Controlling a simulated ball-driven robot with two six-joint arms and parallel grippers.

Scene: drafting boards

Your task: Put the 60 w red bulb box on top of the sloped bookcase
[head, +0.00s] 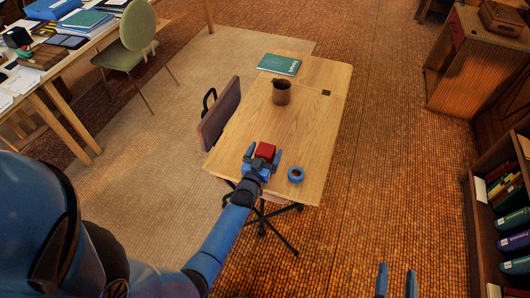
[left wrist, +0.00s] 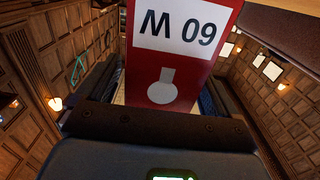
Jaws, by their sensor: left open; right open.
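The red bulb box (head: 265,151) stands near the front edge of the wooden table. In the left wrist view its face (left wrist: 178,70) is white and red, with "60 W" upside down and a bulb mark. My left gripper (head: 262,158) is open, with its blue fingers on either side of the box; whether they touch it I cannot tell. My right gripper (head: 396,282) is open and empty over the floor at the bottom right. A dark wooden bookcase (head: 474,225) with books stands at the right edge; its top is only partly in view.
The wooden table (head: 308,150) also bears a blue tape roll (head: 296,175), a brown mug (head: 281,92) and a green book (head: 279,64). A chair (head: 220,113) stands at its left side. A wooden cabinet (head: 470,75) is at the upper right. Carpet between table and bookcase is clear.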

